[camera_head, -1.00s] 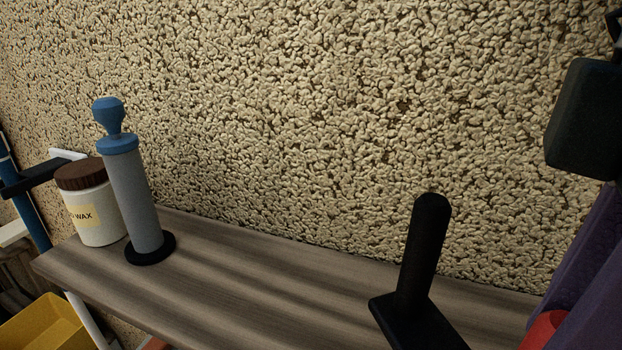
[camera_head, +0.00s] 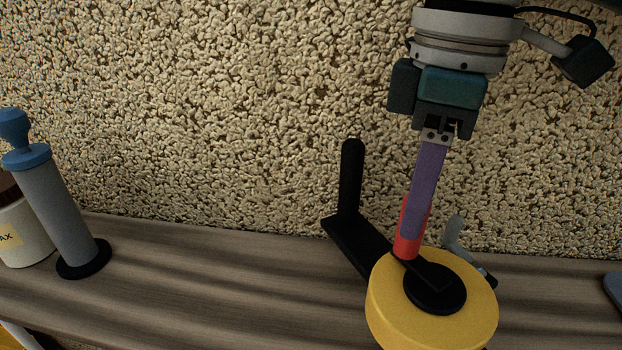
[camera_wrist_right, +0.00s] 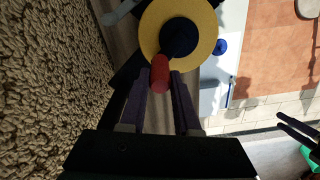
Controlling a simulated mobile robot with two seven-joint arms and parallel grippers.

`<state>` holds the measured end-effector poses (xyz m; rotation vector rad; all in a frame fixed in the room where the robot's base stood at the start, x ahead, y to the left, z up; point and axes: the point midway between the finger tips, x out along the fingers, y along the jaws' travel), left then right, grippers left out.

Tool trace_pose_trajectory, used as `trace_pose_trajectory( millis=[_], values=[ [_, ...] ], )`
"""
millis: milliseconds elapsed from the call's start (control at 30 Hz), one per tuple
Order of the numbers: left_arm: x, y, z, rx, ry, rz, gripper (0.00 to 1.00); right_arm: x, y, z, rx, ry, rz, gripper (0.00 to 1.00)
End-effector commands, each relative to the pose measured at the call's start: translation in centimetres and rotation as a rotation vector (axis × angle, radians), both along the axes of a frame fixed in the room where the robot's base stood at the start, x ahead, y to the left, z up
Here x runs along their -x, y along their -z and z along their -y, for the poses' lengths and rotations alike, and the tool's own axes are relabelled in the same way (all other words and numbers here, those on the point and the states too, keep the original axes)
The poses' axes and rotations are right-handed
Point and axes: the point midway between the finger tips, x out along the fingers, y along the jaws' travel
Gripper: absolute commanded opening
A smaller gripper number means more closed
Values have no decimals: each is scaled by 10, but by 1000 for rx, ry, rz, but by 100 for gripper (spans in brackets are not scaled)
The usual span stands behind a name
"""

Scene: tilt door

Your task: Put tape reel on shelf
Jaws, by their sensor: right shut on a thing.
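The tape reel is a yellow disc (camera_head: 385,305) with a black hub, a red handle and a black frame with an upright black grip (camera_head: 351,175). In the head view it appears over the shelf (camera_head: 230,290); I cannot tell whether it rests on it. My right gripper (camera_head: 413,228) comes from above, its purple fingers shut on the red handle. In the right wrist view the gripper (camera_wrist_right: 159,82) has a finger on each side of the red handle (camera_wrist_right: 160,68), and the yellow disc (camera_wrist_right: 205,28) lies beyond.
A grey tube with a blue top (camera_head: 52,205) and a wax jar (camera_head: 22,235) stand on the shelf at left. A grey tool (camera_head: 455,235) is behind the reel. The rough wall (camera_head: 230,120) rises behind. Shelf between tube and reel is clear.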

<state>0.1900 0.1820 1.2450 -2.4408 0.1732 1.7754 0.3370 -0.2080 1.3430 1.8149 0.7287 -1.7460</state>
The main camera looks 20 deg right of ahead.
Motion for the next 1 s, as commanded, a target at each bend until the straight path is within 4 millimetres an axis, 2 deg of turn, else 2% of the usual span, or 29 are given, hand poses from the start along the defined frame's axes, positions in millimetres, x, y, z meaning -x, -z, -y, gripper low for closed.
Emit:
trace_pose_trajectory(
  millis=[267,467,567,967,1000],
  values=[
    [0,-7,0,-1,1,0,50,0,17,0,0,1,-1,0],
    [0,-18,-2,-7,4,0,50,2,46,0,1,1,-4,0],
    [0,-26,-2,-9,5,0,50,-2,51,2,1,0,0,0],
    [0,-23,-3,-11,7,1,50,-3,59,2,1,-1,1,0],
    [0,-23,-3,-11,7,1,50,-2,59,2,1,-1,0,35]
  ],
)
